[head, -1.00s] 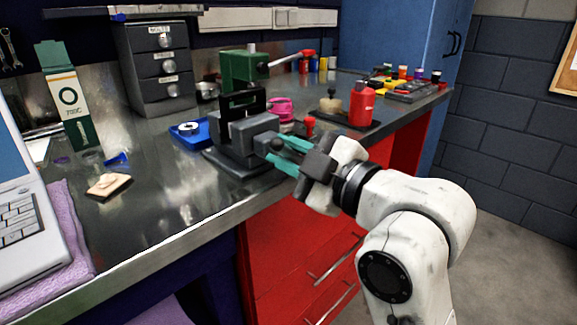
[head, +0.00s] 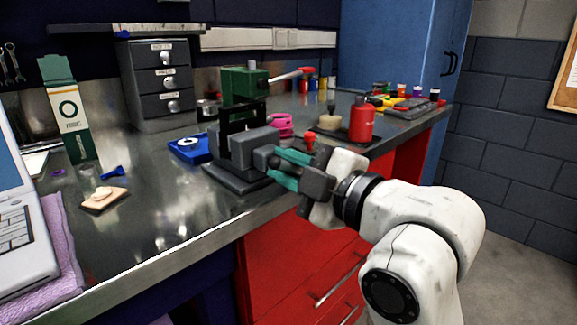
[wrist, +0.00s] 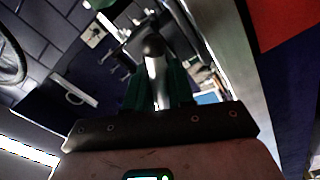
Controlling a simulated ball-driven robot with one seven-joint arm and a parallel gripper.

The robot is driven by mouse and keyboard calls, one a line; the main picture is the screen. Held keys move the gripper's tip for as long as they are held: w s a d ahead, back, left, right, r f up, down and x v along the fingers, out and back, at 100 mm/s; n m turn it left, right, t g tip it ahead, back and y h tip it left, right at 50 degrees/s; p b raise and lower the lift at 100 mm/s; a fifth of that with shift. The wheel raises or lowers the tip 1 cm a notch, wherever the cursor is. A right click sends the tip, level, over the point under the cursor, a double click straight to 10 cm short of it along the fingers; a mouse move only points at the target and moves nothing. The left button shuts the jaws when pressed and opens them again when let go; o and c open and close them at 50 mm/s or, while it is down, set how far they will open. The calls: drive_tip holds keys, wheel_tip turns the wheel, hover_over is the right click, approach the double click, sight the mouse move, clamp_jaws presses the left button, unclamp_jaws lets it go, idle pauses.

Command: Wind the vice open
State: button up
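The grey vice (head: 256,146) sits on a dark base near the front edge of the steel bench, with a black frame standing up at its back. My gripper (head: 280,166) reaches the vice's front from the right, its teal fingers level with the screw end. In the wrist view a shiny bar with a dark ball end, seemingly the vice handle (wrist: 157,78), lies between the two fingers of my gripper (wrist: 158,92). The fingers appear to press on both its sides. The vice jaw gap is hard to make out.
A blue tray (head: 184,156) lies left of the vice, and a green press (head: 240,84) with a red-tipped lever stands behind. A red bottle (head: 361,122) stands to the right. Red drawers (head: 300,265) are below the bench edge. Bench space left of the vice is mostly clear.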

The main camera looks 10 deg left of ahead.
drive_tip(key=o, duration=0.7)
drive_tip(key=shift+a+f, duration=0.15)
drive_tip(key=shift+d, duration=0.25)
drive_tip(key=p+v, duration=0.1)
drive_tip(key=v, duration=0.9)
drive_tip(key=shift+s, duration=0.2)
drive_tip(key=shift+d, duration=0.1)
